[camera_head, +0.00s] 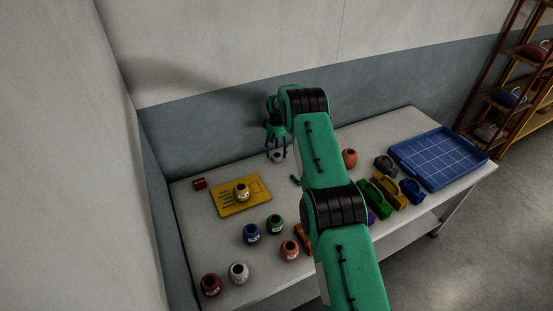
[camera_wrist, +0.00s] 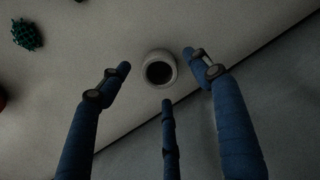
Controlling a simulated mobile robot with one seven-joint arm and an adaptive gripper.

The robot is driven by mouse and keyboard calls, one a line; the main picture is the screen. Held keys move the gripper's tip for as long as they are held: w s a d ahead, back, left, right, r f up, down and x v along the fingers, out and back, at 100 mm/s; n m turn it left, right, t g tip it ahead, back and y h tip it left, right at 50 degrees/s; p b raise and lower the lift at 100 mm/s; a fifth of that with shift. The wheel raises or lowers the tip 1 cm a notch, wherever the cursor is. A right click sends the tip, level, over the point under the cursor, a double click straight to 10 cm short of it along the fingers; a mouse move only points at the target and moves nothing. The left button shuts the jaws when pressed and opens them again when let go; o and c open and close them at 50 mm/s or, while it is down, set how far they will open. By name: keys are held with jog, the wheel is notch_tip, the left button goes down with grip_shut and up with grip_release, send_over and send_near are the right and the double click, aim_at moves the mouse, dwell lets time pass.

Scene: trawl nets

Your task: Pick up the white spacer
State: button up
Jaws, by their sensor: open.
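The white spacer (camera_head: 277,157) is a small round body that stands near the back edge of the table, close to the wall. In the wrist view it is a pale ring (camera_wrist: 159,55) with a dark opening in its top. My gripper (camera_head: 276,146) points down right over it, its fingers spread open. In the wrist view the blue fingers of my gripper (camera_wrist: 160,78) stand around the spacer with visible gaps. No finger clearly touches it. I cannot tell the exact height of the fingertips over the table.
A red spacer (camera_head: 349,158) and a small green piece (camera_head: 295,180) lie nearby. A yellow board (camera_head: 226,205) bears a yellowish jar. Several labelled jars, one white (camera_head: 238,272), stand at front left. Coloured blocks (camera_head: 374,198) and a blue tray (camera_head: 440,158) are at right. The wall (camera_head: 215,128) is close behind.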

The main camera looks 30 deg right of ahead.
aim_at(277, 156)
jog(key=shift+f, duration=1.9)
jog(key=c, duration=1.2)
